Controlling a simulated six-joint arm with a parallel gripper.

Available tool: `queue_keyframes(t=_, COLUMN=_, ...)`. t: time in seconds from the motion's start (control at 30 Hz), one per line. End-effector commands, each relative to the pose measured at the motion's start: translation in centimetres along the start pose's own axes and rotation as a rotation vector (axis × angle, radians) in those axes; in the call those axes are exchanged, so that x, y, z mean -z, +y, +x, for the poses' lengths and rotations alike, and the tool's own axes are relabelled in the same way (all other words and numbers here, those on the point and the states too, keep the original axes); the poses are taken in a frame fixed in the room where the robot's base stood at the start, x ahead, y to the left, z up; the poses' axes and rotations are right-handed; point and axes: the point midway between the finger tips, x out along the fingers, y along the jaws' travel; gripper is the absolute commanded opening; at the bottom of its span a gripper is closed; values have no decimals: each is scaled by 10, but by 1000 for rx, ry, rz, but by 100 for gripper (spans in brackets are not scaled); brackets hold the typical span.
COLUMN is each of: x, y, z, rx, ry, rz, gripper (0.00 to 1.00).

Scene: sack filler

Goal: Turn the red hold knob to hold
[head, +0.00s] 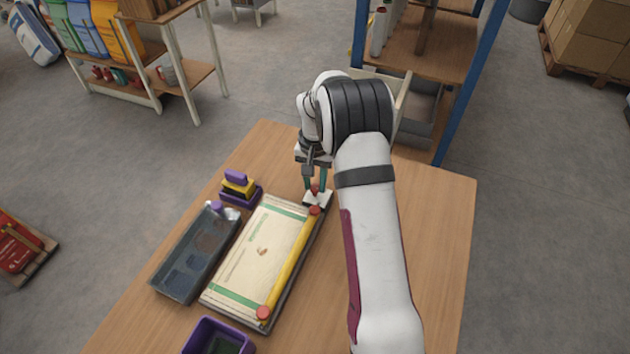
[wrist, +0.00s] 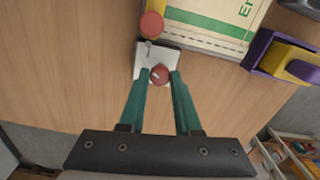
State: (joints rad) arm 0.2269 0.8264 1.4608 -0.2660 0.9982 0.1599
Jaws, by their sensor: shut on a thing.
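The red hold knob (wrist: 160,75) sits on a small white plate (wrist: 150,60) at the far end of the board. In the head view the knob (head: 315,189) shows just under my fingers. My gripper (wrist: 158,76) is shut on the knob, with one green fingertip on each side of it. In the head view my gripper (head: 316,186) points down at the plate. A light mark shows on the knob's top; which setting it points to I cannot tell.
The board (head: 250,250) carries a cream sack with green bands and a yellow bar (head: 290,262) with red ends. The table's right side is clear beyond my arm.

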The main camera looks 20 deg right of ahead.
Motion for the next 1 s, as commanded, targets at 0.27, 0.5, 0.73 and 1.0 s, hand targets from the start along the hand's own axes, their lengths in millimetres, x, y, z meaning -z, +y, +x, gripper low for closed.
queue_keyframes(t=0.27, x=0, y=0, z=0, rx=1, ry=2, rz=186, gripper=0)
queue_keyframes(t=0.5, x=0, y=0, z=-1, rx=1, ry=2, rz=281, gripper=0)
queue_keyframes(t=0.73, x=0, y=0, z=-1, rx=1, ry=2, rz=318, gripper=0)
queue_keyframes(t=1.0, x=0, y=0, z=-1, rx=1, ry=2, rz=323, gripper=0)
